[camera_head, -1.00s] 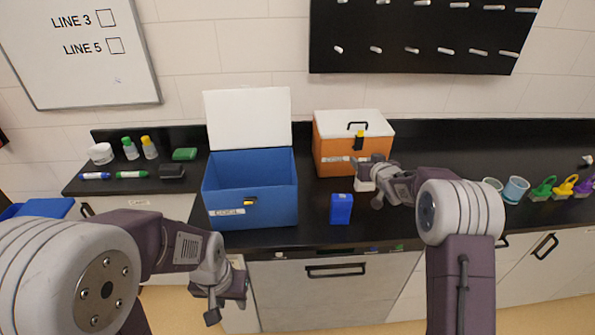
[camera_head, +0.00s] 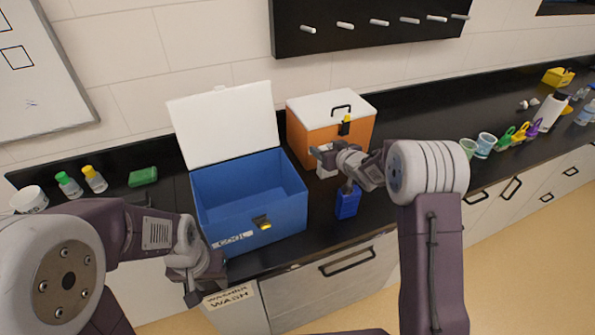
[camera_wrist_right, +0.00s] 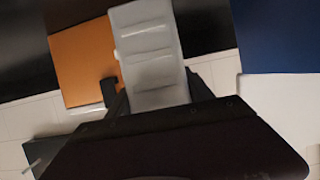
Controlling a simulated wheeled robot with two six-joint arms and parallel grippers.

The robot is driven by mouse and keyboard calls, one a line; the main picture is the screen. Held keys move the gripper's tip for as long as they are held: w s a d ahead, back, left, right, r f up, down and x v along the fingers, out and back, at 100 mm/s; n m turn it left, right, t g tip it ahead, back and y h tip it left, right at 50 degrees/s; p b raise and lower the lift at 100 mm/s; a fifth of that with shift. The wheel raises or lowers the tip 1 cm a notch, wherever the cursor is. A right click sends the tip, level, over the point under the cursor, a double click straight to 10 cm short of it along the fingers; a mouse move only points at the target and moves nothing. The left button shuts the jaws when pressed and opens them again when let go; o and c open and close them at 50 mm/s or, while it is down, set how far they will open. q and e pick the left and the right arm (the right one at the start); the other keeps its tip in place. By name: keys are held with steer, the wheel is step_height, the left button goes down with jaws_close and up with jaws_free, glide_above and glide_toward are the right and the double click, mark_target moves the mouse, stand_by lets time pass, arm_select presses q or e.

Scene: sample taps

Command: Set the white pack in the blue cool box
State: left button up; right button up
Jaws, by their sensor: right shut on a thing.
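The white pack (camera_wrist_right: 152,60) is in my right gripper (camera_wrist_right: 150,98), with ridges across its face in the right wrist view. In the head view the pack (camera_head: 326,170) is partly hidden by my right gripper (camera_head: 330,158), in front of the orange box. The blue cool box (camera_head: 238,228) stands to the left of it, its white lid (camera_head: 224,125) raised; its visible inside looks empty. My left gripper (camera_head: 206,284) hangs low at the counter's front edge, left of the blue box's front, with its fingers not clear enough to judge.
An orange box (camera_head: 318,146) with a shut white lid stands right of the blue box. A small blue pack (camera_head: 347,201) stands below my right gripper.

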steer(key=a+f, duration=0.2)
steer(key=w+a+f, duration=0.1)
steer(key=a+f, duration=0.3)
steer(key=f, duration=0.1)
steer(key=shift+w+a+p, duration=0.15)
steer(key=shift+p, duration=0.25)
steer(key=shift+f+b, duration=0.3)
steer(key=shift+f, duration=0.25)
steer(key=o, duration=1.6)
steer(key=shift+r, duration=0.1)
